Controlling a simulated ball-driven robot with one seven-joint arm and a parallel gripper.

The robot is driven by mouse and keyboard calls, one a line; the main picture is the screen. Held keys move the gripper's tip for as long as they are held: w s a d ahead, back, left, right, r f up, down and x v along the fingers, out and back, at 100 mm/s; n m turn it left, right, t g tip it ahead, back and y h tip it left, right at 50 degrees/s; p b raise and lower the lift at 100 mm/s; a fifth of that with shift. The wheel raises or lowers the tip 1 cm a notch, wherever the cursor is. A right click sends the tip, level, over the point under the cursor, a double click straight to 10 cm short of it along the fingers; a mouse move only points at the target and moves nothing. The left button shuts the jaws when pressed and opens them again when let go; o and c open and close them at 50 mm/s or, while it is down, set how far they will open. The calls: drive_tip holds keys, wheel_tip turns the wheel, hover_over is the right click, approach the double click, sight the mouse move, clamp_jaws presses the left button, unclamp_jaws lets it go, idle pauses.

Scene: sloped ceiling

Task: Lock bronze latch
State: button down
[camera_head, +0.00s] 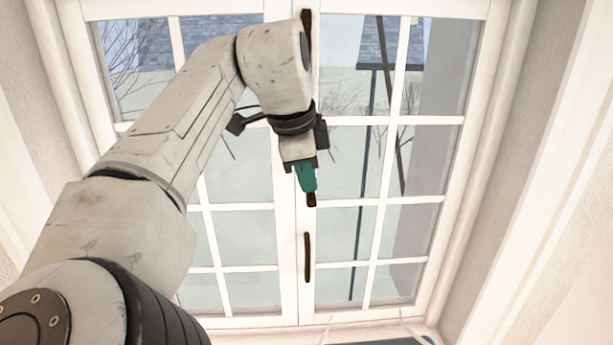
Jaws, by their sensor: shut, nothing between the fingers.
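A white double window fills the view, with glass panes in two sashes that meet at a centre stile. A dark bronze-brown vertical bar (307,257) is on the centre stile, below my gripper. Another dark bar (306,18) shows at the top of the stile, partly hidden by my arm. I cannot tell which of them is the bronze latch. My gripper (311,199) has a teal body and a dark tip, points down in front of the stile, and is shut and empty. It is above the lower bar and apart from it in the picture; its depth from the window is unclear.
My arm covers the left part of the view and part of the left sash (240,230). Pale walls (560,160) slope in at the sides. The area in front of the right sash (345,230) is clear.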

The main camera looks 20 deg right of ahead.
sight(307, 197)
drive_tip(key=shift+f, duration=0.2)
drive_tip(key=f+t+b, duration=0.1)
drive_tip(key=f+t+h+b, duration=0.1)
drive_tip(key=b, duration=0.1)
drive_tip(key=f+t+b, duration=0.1)
drive_tip(key=b, duration=0.1)
drive_tip(key=shift+s+a+f+t, duration=0.1)
drive_tip(key=shift+s+f+t, duration=0.05)
drive_tip(key=shift+s+t, duration=0.15)
drive_tip(key=w+d+f+m+t+h+b, duration=0.1)
drive_tip(key=w+f+t+h+b, duration=0.3)
drive_tip(key=t+b, duration=0.6)
wheel_tip(307, 197, down, 2)
drive_tip(key=b, duration=0.9)
drive_tip(key=shift+d+f+m+h+b, duration=0.2)
drive_tip(key=shift+m+h+b, duration=0.1)
drive_tip(key=shift+m+b, duration=0.1)
drive_tip(key=shift+w, duration=0.15)
